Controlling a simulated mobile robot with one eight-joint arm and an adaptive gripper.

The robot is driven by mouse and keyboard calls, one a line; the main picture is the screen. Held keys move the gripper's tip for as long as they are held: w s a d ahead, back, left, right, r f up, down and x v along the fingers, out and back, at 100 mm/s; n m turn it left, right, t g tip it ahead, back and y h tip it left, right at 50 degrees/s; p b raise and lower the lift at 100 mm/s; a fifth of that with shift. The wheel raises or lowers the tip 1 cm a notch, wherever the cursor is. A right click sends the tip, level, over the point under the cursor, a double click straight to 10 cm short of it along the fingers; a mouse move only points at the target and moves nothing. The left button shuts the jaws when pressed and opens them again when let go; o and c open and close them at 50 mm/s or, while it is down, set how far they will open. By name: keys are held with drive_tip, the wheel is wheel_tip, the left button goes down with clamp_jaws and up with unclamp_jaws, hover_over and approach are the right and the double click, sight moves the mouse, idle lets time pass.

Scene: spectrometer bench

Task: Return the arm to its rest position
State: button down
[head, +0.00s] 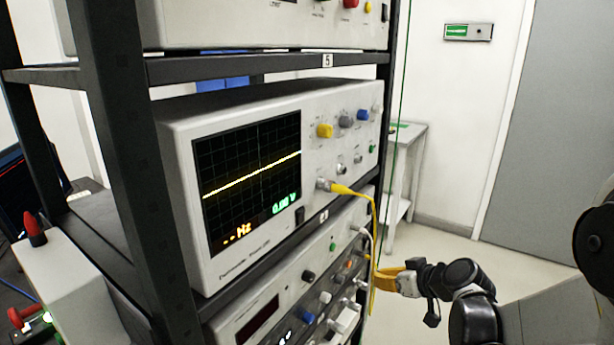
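My gripper (425,283) is at the lower right, just right of the rack's front. A yellow and whitish piece (391,273) shows at its tip, close to a hanging yellow cable (374,225). I cannot tell whether that piece is held or is part of the gripper, nor whether the fingers are open or shut. My arm reaches in from the right edge, bent low. The yellow cable is plugged into the oscilloscope (182,170) and hangs down the front.
The black rack (150,190) holds stacked instruments, with another unit (290,300) below the oscilloscope. A white box with a red-tipped post (65,285) stands at the lower left. A small white table (408,140) is behind. Open floor (430,250) lies right of the rack, before a grey door (555,120).

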drive_tip(key=s+a+r+m+g+h, duration=0.1)
drive_tip(key=s+r+m+h, duration=0.1)
drive_tip(key=s, duration=1)
drive_tip(key=s+r+m+g+h, duration=0.1)
drive_tip(key=s+r+m+h, duration=0.1)
drive_tip(key=s, duration=1.1)
wheel_tip(320, 180, up, 2)
drive_tip(key=shift+s+a+r+m+g+h, duration=0.25)
drive_tip(key=shift+a+m+g+h, duration=0.1)
drive_tip(key=shift+h, duration=0.25)
